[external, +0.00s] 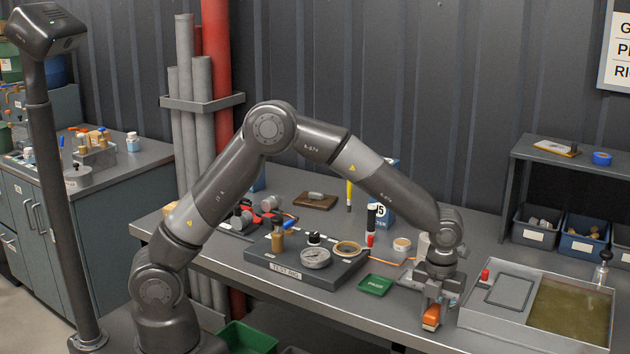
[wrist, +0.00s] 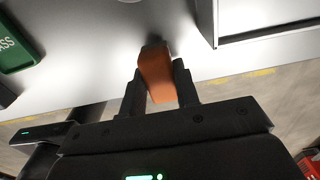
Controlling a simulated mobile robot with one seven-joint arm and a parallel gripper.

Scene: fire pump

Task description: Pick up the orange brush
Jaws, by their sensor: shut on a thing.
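The orange brush (external: 431,316) is at the front edge of the workbench in the external view, between my gripper's fingers. In the wrist view the orange brush (wrist: 156,75) shows as an orange block with a dark far end. My gripper (external: 433,312) points down at the bench's front edge. In the wrist view my gripper (wrist: 158,88) has one dark finger on each side of the brush and is shut on it. I cannot tell whether the brush touches the bench top.
A metal tray (external: 480,318) with a murky panel stands close on the right. A green PASS card (external: 375,285) lies to the left, beside the dark test rig (external: 270,262). The floor lies beyond the bench's front edge.

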